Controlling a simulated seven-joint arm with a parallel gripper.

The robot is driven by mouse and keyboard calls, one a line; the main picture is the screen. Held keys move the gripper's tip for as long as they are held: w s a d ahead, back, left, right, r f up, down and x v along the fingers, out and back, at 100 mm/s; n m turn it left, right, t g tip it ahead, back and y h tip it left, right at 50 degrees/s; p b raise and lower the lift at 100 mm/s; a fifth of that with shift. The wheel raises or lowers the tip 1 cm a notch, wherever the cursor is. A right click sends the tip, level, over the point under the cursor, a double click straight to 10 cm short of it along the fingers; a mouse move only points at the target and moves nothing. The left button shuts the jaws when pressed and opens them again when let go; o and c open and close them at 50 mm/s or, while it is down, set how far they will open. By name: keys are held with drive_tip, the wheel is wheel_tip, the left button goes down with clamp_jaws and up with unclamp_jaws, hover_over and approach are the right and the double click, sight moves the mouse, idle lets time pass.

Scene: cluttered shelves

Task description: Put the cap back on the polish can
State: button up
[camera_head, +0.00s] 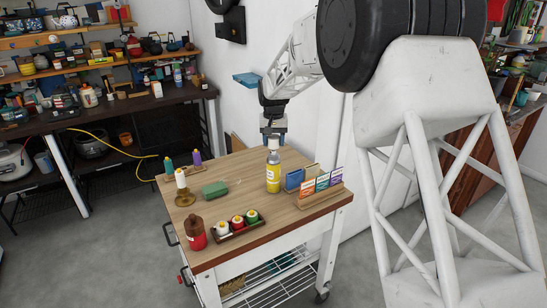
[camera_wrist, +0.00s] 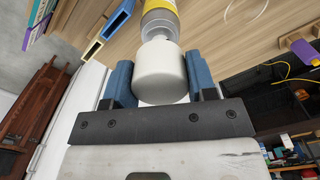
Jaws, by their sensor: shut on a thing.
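The polish can (camera_head: 273,178) is yellow with a pale label and a silvery top, and stands upright on the wooden cart top. Its yellow body and metal shoulder also show in the wrist view (camera_wrist: 159,20). The white cap (camera_head: 273,144) is at the can's top, held by my gripper (camera_head: 273,132). In the wrist view the cap (camera_wrist: 160,72) sits between the two blue fingers of my gripper (camera_wrist: 160,85), which is shut on it. The cap's far end meets or overlaps the can's top; I cannot tell whether it is seated.
A rack of colored cards (camera_head: 318,190) stands close to the can's right. The cart top's middle is clear.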

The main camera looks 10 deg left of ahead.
drive_tip(key=shift+f, duration=2.15)
idle(1.5)
drive_tip(key=o, duration=1)
drive_tip(key=shift+r, duration=3.9)
